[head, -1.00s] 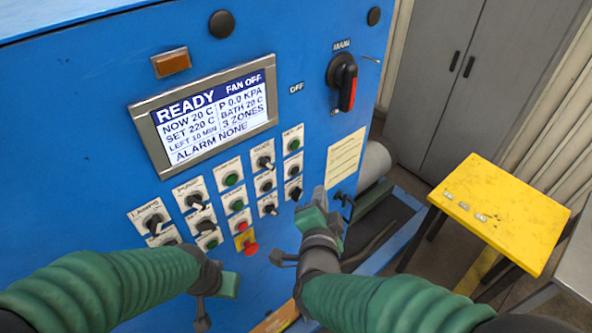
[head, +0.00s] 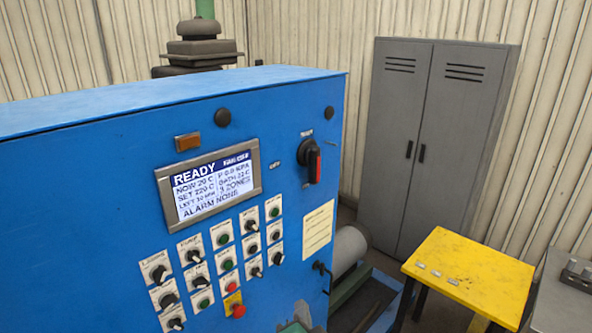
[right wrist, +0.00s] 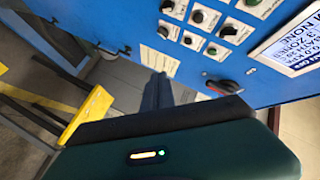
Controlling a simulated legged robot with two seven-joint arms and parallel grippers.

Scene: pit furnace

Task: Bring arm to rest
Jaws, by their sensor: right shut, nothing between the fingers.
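My right gripper (head: 302,312) shows only as a small piece at the bottom edge of the head view, in front of the lower part of the blue control cabinet (head: 90,190). In the right wrist view its dark fingers (right wrist: 157,92) are together with nothing between them. They are apart from the panel's knobs and buttons. My left gripper is out of view. The cabinet's screen (head: 212,185) reads READY and ALARM NONE. The main switch (head: 313,162) has its red handle upright.
Rows of knobs and push buttons (head: 228,264) cover the panel, with a red emergency button (head: 238,310) low down. A yellow table (head: 470,275) stands to the right with small tags on it. A grey locker (head: 425,140) stands behind. A grey bench (head: 560,300) is at far right.

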